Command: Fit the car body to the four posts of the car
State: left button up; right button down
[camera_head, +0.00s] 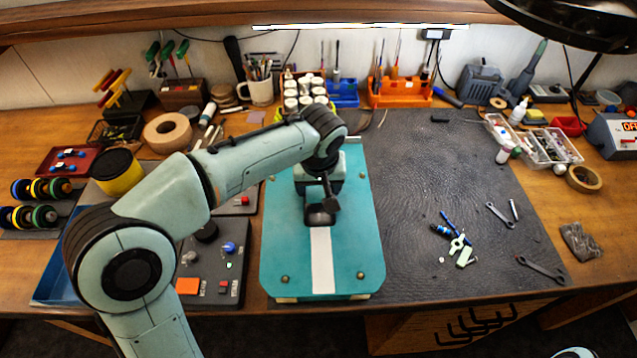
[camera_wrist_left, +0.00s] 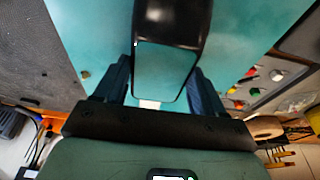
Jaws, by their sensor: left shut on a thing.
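The car body (camera_head: 275,235) is a broad teal panel with rounded corners and a white stripe down its middle, lying roughly level at the centre of the bench. Brass-coloured post tips (camera_head: 358,277) show at its two near corners; whether they stand fully through it I cannot tell. My left gripper (camera_head: 321,205) points down over the middle of the body. It is shut on the body's dark raised part, seen between the two fingers (camera_wrist_left: 160,85) in the left wrist view. My arm and gripper hide part of the far half. The chassis under the body is mostly hidden.
A dark mat (camera_head: 430,180) lies to the right, with wrenches (camera_head: 540,268) and small tools on it. A control panel (camera_head: 215,275) and a yellow pot (camera_head: 118,172) stand to the left. Bins, a mug and tools line the back.

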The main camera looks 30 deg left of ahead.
aim_at(319, 201)
pick_arm(q)
jog(key=shift+f, duration=0.25)
jog(key=o, duration=1.1)
jog(key=shift+r, duration=0.15)
jog(key=p+v, duration=0.2)
jog(key=v, duration=1.1)
